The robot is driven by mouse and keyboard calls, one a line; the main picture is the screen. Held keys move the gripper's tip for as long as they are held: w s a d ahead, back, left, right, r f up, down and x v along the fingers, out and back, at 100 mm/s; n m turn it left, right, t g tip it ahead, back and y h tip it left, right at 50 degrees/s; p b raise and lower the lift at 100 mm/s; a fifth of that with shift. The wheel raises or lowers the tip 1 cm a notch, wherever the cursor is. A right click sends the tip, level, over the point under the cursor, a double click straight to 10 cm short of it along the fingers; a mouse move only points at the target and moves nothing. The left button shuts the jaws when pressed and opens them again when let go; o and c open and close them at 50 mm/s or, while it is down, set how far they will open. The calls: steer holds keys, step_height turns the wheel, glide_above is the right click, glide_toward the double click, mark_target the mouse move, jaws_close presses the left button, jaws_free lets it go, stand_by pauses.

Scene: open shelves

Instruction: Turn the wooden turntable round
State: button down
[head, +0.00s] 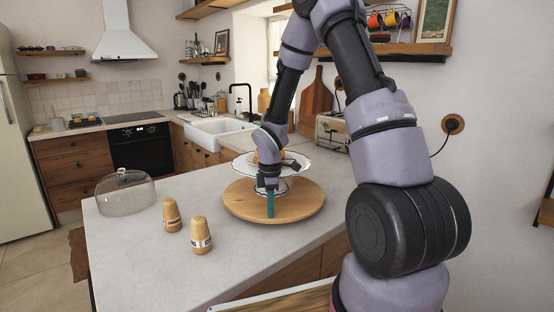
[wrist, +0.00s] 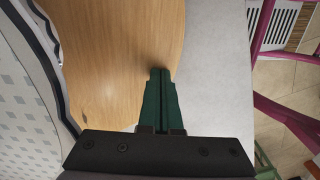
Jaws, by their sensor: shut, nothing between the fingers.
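The wooden turntable (head: 300,208) is a round light-brown board on the near end of the grey counter. A tiered white stand (head: 298,165) with a dark wavy rim stands on it, partly hidden behind my arm. My gripper (head: 270,212) points down over the front part of the turntable, with its green fingers shut and empty. In the wrist view the turntable (wrist: 120,45) fills the middle left, and my gripper's fingertips (wrist: 161,72) lie over it close to its edge. I cannot tell whether they touch the wood. The stand's plate (wrist: 25,100) shows at the left.
Two wooden shakers (head: 201,235) (head: 171,215) stand left of the turntable, and a glass dome (head: 125,193) stands farther left. A toaster (head: 332,130) and a cutting board (head: 315,103) are at the wall behind. The counter (head: 150,265) is clear at the front left.

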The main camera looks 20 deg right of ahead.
mark_target(297, 214)
steer(key=shift+s+d, duration=0.25)
steer(key=shift+d, duration=0.5)
steer(key=shift+s+d, duration=0.15)
steer(key=shift+d, duration=0.7)
steer(key=shift+s+d, duration=0.1)
steer(key=shift+d, duration=0.8)
steer(key=shift+d, duration=0.1)
steer(key=shift+d, duration=0.85)
steer(key=shift+d, duration=0.1)
steer(key=shift+d+f, duration=0.1)
steer(key=shift+d, duration=0.6)
